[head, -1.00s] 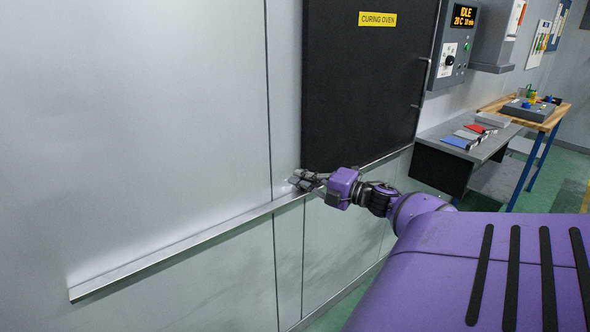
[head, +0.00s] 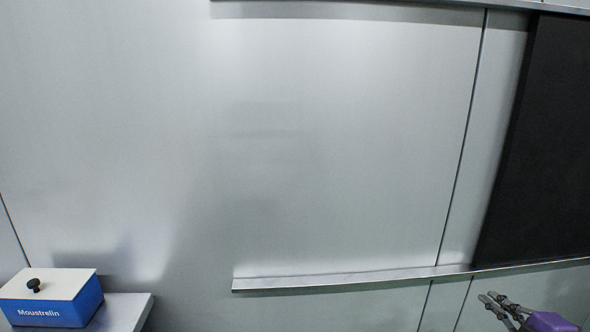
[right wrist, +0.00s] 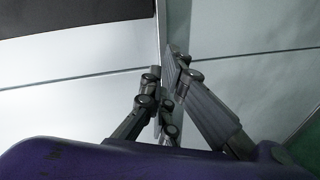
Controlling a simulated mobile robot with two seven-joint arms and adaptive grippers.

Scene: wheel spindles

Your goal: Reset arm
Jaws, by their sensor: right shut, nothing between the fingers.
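My right gripper (head: 496,302) is at the bottom right of the head view, in front of the metal wall just below the ledge. In the right wrist view my right gripper (right wrist: 167,95) shows its fingers close together, with nothing between them. The purple wrist housing is behind the fingers. My left arm and left gripper are not in view.
A dark oven door panel (head: 545,140) is at the right, above a metal ledge (head: 350,280) along the pale wall (head: 330,130). A blue box labelled Moustrelin (head: 55,310), with a white lid and black knob, sits on a grey shelf (head: 125,311) at lower left.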

